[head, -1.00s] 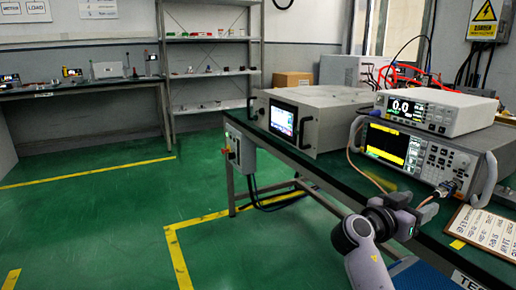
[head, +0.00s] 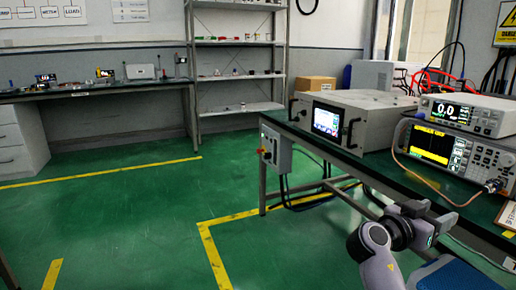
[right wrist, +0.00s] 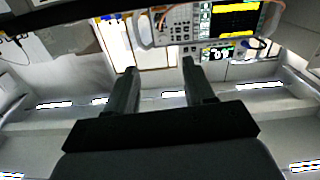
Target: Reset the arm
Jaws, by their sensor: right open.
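My right gripper (head: 432,213) is at the lower right of the head view, in front of the bench edge. It is open and empty. In the right wrist view its two dark fingers (right wrist: 160,72) stand apart with nothing between them. The signal analyser (head: 445,150) with a yellow and black screen is on the bench beyond the gripper. A cable runs to the connector (head: 493,186) on its front, clear of the fingers. My left gripper is not in view.
The green-topped bench (head: 385,178) carries a grey generator (head: 365,112) and a small meter (head: 475,116) stacked on the analyser. A control box (head: 276,150) hangs at the bench's end. Open green floor (head: 120,225) with yellow lines lies left; a shelf (head: 238,80) stands behind.

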